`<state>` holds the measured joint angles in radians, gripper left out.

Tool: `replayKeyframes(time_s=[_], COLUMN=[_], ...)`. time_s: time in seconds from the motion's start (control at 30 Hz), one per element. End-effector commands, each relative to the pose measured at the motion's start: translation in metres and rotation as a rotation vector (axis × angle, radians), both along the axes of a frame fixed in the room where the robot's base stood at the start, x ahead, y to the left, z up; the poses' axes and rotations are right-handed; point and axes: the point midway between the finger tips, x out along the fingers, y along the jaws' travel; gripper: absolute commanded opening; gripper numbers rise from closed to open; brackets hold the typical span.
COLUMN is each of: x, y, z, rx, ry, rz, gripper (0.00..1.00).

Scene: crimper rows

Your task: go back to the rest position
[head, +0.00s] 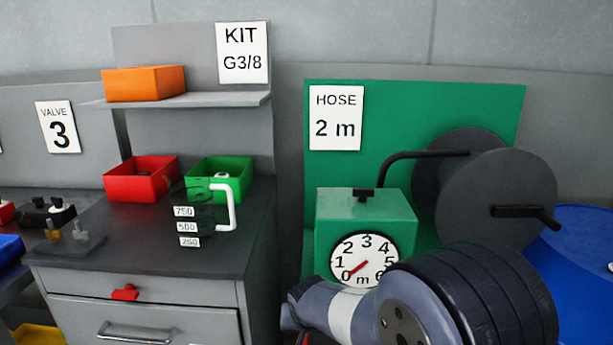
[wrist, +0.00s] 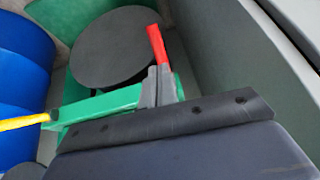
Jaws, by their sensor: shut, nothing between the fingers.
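My gripper (wrist: 158,78) shows in the wrist view as two grey fingers side by side, shut with nothing between them. A red bar (wrist: 157,46) shows just past the fingertips. In the head view my arm crosses the lower right, in front of the hose station, and the fingers cannot be made out there. The green meter box (head: 345,212) has a round dial (head: 362,250) with its red pointer low on the left.
The hose reel (head: 495,205) and a blue drum (head: 575,260) stand at the right. On the left, a grey cabinet (head: 150,238) carries a red bin (head: 140,183) and a green bin (head: 232,168). In the wrist view a green bar (wrist: 95,107) with a yellow end lies close to the fingers.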

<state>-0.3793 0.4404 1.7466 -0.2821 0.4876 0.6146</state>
Motion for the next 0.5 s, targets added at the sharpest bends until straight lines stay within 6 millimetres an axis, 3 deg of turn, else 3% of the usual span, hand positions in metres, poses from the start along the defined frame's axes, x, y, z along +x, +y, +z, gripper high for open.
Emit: replayKeyframes(time_s=[0.5], x=[0.0065], y=[-0.0004], z=[0.0158], rx=[0.004], ry=[0.126], rz=[-0.001], gripper=[0.00])
